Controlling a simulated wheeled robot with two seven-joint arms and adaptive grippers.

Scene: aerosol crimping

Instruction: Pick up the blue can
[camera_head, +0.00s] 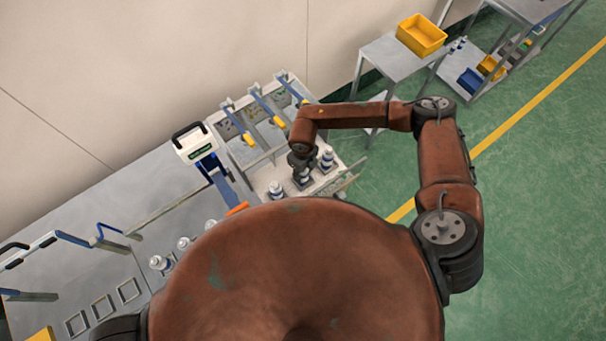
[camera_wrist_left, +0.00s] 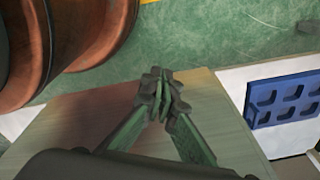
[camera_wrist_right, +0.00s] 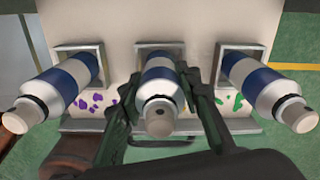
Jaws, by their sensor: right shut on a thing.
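Three white cans with blue bands stand in square holders in the right wrist view. My right gripper (camera_wrist_right: 165,105) is shut on the middle can (camera_wrist_right: 160,75), with one finger on each side of it; the can's base is inside its square holder. The left can (camera_wrist_right: 50,85) has purple marks beside it, and the right can (camera_wrist_right: 265,85) has green marks beside it. The head view shows the right gripper (camera_head: 302,168) over the middle can, between the other two. My left gripper (camera_wrist_left: 165,95) is shut and empty above a wooden surface, away from these cans.
A blue slotted tray (camera_wrist_left: 285,98) lies to the right in the left wrist view. In the head view, lever fixtures with yellow handles (camera_head: 249,139) stand behind the cans. A labelled white device (camera_head: 195,142) stands left of them. A yellow bin (camera_head: 421,35) sits on a side table.

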